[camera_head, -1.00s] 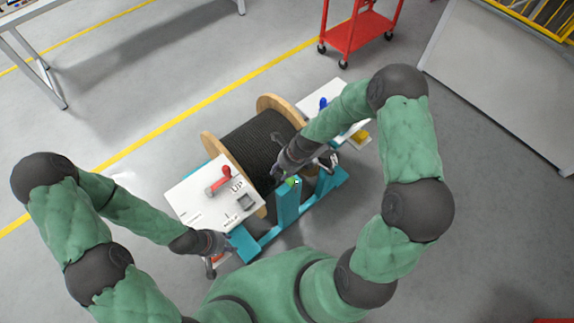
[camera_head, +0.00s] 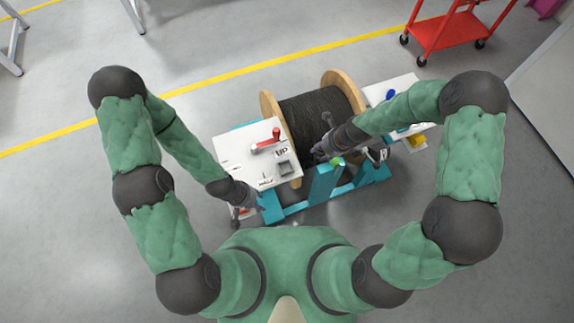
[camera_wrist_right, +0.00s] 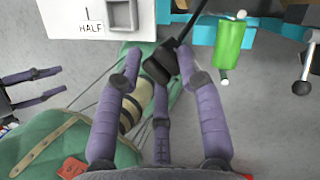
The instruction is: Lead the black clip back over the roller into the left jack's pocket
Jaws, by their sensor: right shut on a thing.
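The black clip (camera_wrist_right: 158,68) is between the purple fingers of my right gripper (camera_wrist_right: 163,62), shut on it; a dark cable runs up from it. In the head view my right gripper (camera_head: 322,152) is at the reel's near side, just left of the green roller (camera_head: 337,161), and hides the clip. The roller (camera_wrist_right: 230,47) also shows right of the clip in the wrist view. The left jack's white top (camera_head: 232,160) carries a grey square pocket (camera_head: 284,168), left of my right gripper. My left gripper (camera_head: 246,206) is beside that jack's near left corner; its fingers look apart and empty.
The wooden reel (camera_head: 345,85) of black cable (camera_head: 315,110) stands between the jacks on a teal frame (camera_head: 322,190). A red lever (camera_head: 268,143) stands up on the left jack. The right jack has a blue knob (camera_head: 391,93). A red cart (camera_head: 445,30) is behind.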

